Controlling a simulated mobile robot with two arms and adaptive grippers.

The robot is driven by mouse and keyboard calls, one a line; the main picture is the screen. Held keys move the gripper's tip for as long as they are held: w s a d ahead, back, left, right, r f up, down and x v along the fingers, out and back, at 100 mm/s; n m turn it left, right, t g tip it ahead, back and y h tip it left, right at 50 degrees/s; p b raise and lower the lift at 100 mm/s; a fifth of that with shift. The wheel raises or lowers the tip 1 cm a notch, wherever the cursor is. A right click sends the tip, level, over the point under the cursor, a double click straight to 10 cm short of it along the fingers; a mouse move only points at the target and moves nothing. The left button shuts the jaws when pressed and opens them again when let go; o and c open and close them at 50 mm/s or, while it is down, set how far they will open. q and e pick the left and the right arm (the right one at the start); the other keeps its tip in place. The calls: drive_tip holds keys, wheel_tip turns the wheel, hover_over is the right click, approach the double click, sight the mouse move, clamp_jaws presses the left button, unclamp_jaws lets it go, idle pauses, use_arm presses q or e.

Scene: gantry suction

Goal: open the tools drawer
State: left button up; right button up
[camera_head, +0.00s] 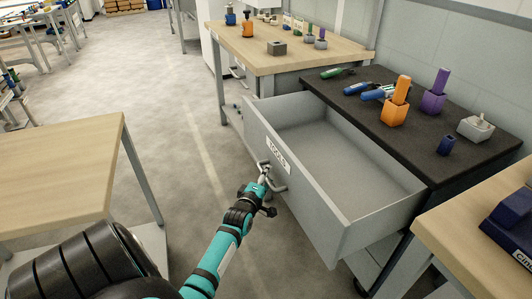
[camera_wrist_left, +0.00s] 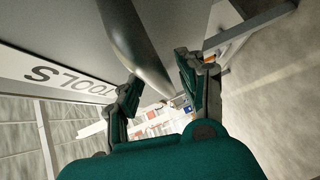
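The tools drawer (camera_head: 345,205) is a grey drawer under a dark-topped bench, pulled well out, with its empty inside showing. Its front carries a white TOOLS label (camera_head: 278,156), which also shows in the left wrist view (camera_wrist_left: 62,88). A grey bar handle (camera_head: 277,184) is on the drawer front. My left gripper (camera_head: 264,172) is at this handle. In the left wrist view the handle (camera_wrist_left: 142,55) passes between the two fingers of my left gripper (camera_wrist_left: 157,80), which appear closed on it. My right gripper is not in view.
The dark bench top (camera_head: 440,120) holds an orange block (camera_head: 394,114), a purple block (camera_head: 433,102) and several hand tools. A wooden table (camera_head: 60,170) stands at left, another bench (camera_head: 480,225) at right front. Clear floor (camera_head: 180,140) lies between the left table and drawer.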

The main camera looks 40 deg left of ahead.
use_arm(q)
drive_tip(key=shift+f, duration=0.1)
drive_tip(key=shift+s, duration=0.15)
drive_tip(key=shift+s+d, duration=0.25)
drive_tip(key=shift+s, duration=0.1)
drive_tip(key=v, duration=1.1)
drive_tip(key=shift+a, duration=0.1)
